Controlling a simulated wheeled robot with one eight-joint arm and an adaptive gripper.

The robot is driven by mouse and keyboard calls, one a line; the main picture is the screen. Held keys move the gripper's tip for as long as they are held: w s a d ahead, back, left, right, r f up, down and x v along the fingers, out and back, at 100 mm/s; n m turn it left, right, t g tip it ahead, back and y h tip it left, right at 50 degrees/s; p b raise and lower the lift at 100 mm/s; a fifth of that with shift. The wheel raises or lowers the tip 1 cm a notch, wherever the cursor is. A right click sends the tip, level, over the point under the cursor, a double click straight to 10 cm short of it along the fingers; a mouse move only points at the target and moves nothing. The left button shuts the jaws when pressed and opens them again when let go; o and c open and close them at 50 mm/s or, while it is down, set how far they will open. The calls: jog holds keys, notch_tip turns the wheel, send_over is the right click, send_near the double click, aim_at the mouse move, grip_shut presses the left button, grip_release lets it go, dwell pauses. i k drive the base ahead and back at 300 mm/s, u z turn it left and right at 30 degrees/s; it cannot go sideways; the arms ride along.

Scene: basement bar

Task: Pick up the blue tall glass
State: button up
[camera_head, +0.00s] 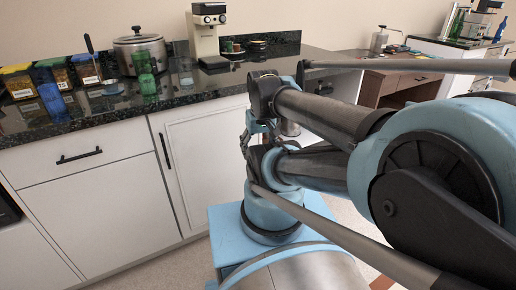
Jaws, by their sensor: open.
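A blue tall glass (53,102) stands upright on the dark counter (200,88) at the left, near the front edge. A green tall glass (146,78) stands further right on the counter. My gripper (246,138) shows small and partly hidden beside my arm, in front of the white cabinets. It is open, well to the right of the blue glass and apart from it. Whether anything lies between its fingers is hard to see.
Food containers with coloured lids (51,72) stand behind the blue glass. A steel pot (140,52) and a coffee machine (207,35) stand toward the back. White cabinets (90,175) front the counter. A wooden desk (395,85) stands at the right.

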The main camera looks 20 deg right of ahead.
aim_at(43, 78)
jog(key=u, duration=1.55)
